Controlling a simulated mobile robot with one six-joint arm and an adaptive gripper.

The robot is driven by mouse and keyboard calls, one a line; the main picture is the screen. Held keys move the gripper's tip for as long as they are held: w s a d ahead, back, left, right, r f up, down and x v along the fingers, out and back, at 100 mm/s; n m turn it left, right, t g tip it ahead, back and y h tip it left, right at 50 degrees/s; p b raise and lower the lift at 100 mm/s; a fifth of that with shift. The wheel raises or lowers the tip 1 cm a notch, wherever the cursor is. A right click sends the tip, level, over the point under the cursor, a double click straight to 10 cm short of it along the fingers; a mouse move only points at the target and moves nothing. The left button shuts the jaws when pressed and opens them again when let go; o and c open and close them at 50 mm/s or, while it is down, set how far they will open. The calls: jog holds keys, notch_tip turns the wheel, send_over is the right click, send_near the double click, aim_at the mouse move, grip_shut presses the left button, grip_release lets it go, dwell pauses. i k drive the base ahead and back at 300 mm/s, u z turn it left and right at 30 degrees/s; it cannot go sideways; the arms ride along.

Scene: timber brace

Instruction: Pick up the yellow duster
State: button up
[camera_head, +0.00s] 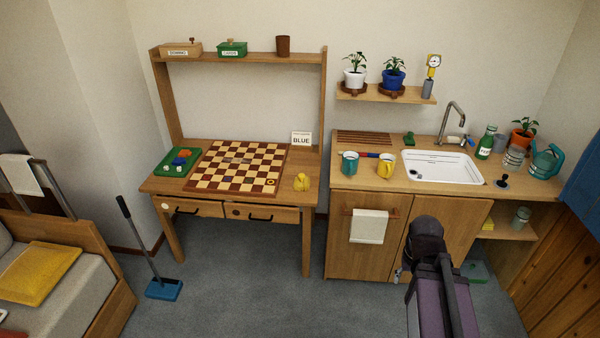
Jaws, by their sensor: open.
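A small crumpled yellow thing (301,181), which looks like the yellow duster, lies on the front right corner of the wooden desk (156,185). It is beside the chessboard (238,166), close to the desk's right edge, and nothing covers it. My arm rises at the lower right, in front of the sink cabinet and well apart from the duster. I cannot make out my gripper's fingers.
The counter (345,183) right of the desk holds a teal mug (349,163), a yellow mug (386,166) and a sink (441,167). A bed with a yellow cushion (38,273) stands lower left. Floor before the desk is clear.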

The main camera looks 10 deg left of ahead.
aim_at(301, 181)
jog(key=u, duration=0.4)
jog(key=i, duration=1.55)
jog(key=u, duration=0.4)
